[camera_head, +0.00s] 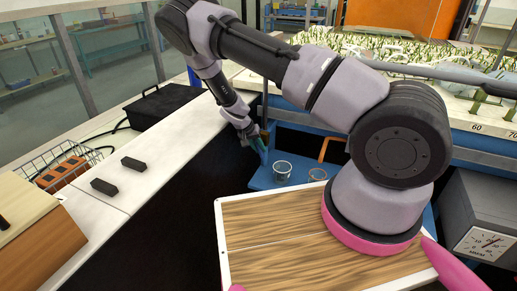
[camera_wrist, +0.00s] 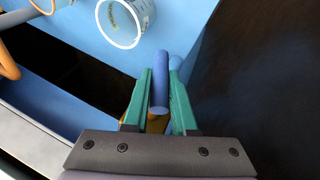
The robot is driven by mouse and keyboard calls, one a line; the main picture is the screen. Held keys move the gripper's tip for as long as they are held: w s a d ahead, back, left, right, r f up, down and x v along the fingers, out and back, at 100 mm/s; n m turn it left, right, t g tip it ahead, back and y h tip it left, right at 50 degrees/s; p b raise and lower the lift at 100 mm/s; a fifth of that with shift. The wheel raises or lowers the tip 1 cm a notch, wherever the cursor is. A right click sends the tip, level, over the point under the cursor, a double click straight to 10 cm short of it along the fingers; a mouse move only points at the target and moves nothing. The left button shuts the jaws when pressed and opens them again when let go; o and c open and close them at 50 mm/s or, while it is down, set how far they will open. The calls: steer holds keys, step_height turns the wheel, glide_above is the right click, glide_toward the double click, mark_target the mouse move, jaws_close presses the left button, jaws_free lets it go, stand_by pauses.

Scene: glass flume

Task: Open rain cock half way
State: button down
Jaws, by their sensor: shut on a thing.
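My gripper (camera_head: 257,142) is at the blue stand beside the flume in the head view. In the wrist view its two teal fingers (camera_wrist: 160,85) are shut on a blue rounded lever (camera_wrist: 160,62), one finger on each side. An orange-brown piece (camera_wrist: 157,124) shows below the lever between the fingers, probably the cock's body. The lever points away from the palm. In the head view the lever is too small and covered to make out, and its opening angle cannot be told.
A blue shelf (camera_head: 262,181) holds a clear cup (camera_head: 282,171) and another vessel (camera_head: 318,174), close to my gripper. An orange bent pipe (camera_head: 326,148) stands behind them. A grey dial box (camera_head: 488,215) is at right. Dark blocks (camera_head: 134,164) lie on the white ledge at left.

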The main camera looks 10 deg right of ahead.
stand_by(0.3)
steer(key=c, duration=0.7)
jaws_free()
steer(key=shift+c, duration=0.2)
step_height(320, 180, up, 10)
steer(key=shift+r, duration=0.1)
